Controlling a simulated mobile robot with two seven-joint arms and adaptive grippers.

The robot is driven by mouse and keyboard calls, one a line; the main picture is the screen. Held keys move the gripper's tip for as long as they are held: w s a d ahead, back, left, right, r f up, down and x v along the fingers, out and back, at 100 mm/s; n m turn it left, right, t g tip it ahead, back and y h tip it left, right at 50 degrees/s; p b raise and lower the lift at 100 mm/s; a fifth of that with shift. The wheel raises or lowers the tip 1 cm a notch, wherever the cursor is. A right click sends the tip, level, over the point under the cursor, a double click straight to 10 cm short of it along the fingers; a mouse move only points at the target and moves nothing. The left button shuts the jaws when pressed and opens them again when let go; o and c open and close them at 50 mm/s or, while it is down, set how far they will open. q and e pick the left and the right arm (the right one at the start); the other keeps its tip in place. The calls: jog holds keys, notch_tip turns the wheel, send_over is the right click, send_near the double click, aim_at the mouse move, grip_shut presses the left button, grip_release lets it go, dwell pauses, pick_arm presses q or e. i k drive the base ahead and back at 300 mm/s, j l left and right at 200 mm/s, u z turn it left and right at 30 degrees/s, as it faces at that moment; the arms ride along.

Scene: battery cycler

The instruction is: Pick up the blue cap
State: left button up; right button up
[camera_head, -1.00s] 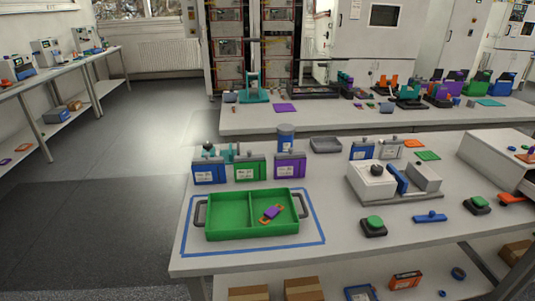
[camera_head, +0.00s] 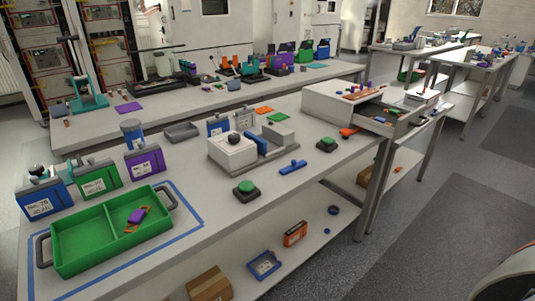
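I cannot tell for certain which thing is the blue cap. A small round dark-blue piece (camera_head: 333,210) lies on the lower shelf, near its right end. A flat blue piece with a raised middle (camera_head: 293,167) lies on the table near the front edge, between two green-topped buttons. A grey-blue cylindrical jar (camera_head: 131,132) stands at the back left of the table.
A green two-part tray (camera_head: 82,238) with purple and orange pieces stands inside a blue tape outline. A white machine (camera_head: 232,151) is mid-table. A drawer (camera_head: 382,120) is open at the right. The lower shelf (camera_head: 300,268) holds a box and cases.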

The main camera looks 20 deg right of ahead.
aim_at(295, 166)
jog(key=l, duration=0.5)
jog(key=i+l, duration=0.15)
jog(key=l, duration=0.9)
jog(key=i, duration=0.05)
